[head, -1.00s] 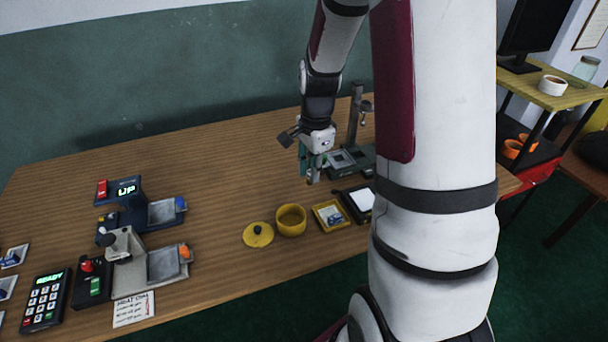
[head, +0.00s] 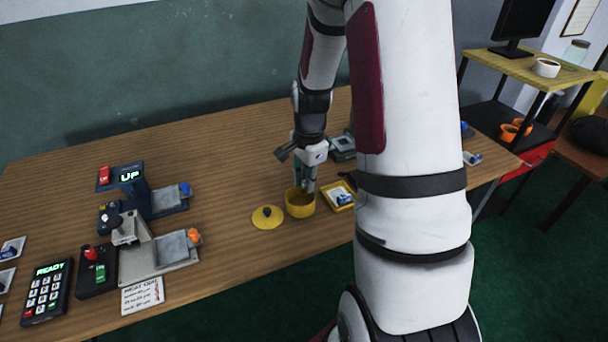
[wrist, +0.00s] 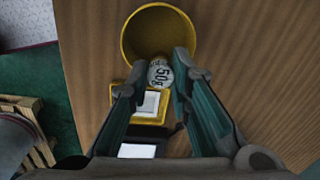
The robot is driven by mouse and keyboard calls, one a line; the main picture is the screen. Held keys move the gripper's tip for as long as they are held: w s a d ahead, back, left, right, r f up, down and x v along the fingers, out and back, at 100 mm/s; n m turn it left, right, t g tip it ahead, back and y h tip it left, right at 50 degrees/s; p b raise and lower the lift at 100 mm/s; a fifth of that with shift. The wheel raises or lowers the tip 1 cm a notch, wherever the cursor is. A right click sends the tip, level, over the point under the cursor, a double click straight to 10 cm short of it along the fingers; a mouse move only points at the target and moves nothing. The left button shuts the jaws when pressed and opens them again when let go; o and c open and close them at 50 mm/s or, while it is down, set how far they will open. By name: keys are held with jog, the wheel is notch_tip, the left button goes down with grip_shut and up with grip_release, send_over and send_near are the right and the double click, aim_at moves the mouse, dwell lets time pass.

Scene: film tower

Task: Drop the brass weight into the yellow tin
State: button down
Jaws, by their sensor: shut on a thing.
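The yellow tin (head: 300,207) stands open on the wooden table, and its round mouth shows at the top of the wrist view (wrist: 130,35). Its yellow lid (head: 265,220) with a dark knob lies beside it on the left. My gripper (head: 306,188) points down at the tin, its tips at the tin's back rim in the head view. In the wrist view it is shut on the brass weight (wrist: 160,74), marked 50g, which overlaps the tin's near rim. I cannot tell whether the weight is fully over the opening. The weight is not clear in the head view.
A yellow tray (head: 338,207) with a small packet stands close to the right of the tin. Devices with metal plates (head: 160,262) and a keypad (head: 48,290) stand at the left. The table between them and the lid is clear.

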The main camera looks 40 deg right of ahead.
jog(key=shift+f, duration=0.25)
jog(key=c, duration=1.4)
grip_release()
jog(key=shift+o, duration=0.2)
jog(key=shift+r, duration=0.1)
notch_tip(320, 180, up, 12)
jog(key=shift+s, duration=0.35)
